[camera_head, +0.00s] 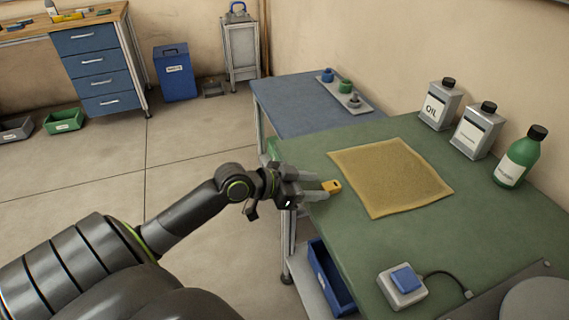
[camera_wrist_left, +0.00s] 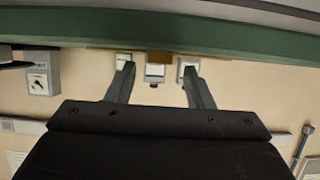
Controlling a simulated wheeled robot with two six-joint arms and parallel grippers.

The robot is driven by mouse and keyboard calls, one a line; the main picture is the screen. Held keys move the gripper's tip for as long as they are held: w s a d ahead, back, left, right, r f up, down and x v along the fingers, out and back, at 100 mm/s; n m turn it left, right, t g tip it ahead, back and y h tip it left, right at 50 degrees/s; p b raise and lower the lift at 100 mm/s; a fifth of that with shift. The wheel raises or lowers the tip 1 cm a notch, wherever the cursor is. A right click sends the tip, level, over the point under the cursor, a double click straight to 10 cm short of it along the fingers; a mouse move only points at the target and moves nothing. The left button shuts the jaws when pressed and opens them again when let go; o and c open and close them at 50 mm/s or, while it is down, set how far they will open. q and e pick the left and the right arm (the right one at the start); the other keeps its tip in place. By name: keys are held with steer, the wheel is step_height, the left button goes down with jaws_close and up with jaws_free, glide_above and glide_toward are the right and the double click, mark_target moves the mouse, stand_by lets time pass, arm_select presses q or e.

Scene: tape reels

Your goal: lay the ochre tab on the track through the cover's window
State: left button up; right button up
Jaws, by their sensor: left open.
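I cannot make out the track or the cover's window. A grey plate with a round disc (camera_head: 536,300) is cut off at the lower right. My right gripper is not in view.
The tan mat (camera_head: 392,176) lies on the green table (camera_head: 480,230). Two oil cans (camera_head: 440,105) and a green bottle (camera_head: 519,158) stand at the back. A blue-topped switch box (camera_head: 402,286) with a cable sits in front. A blue table (camera_head: 300,105) adjoins behind.

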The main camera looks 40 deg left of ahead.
arm_select(q)
steer(key=p+v, duration=0.2)
steer(key=v, duration=0.8)
steer(key=shift+r, duration=0.1)
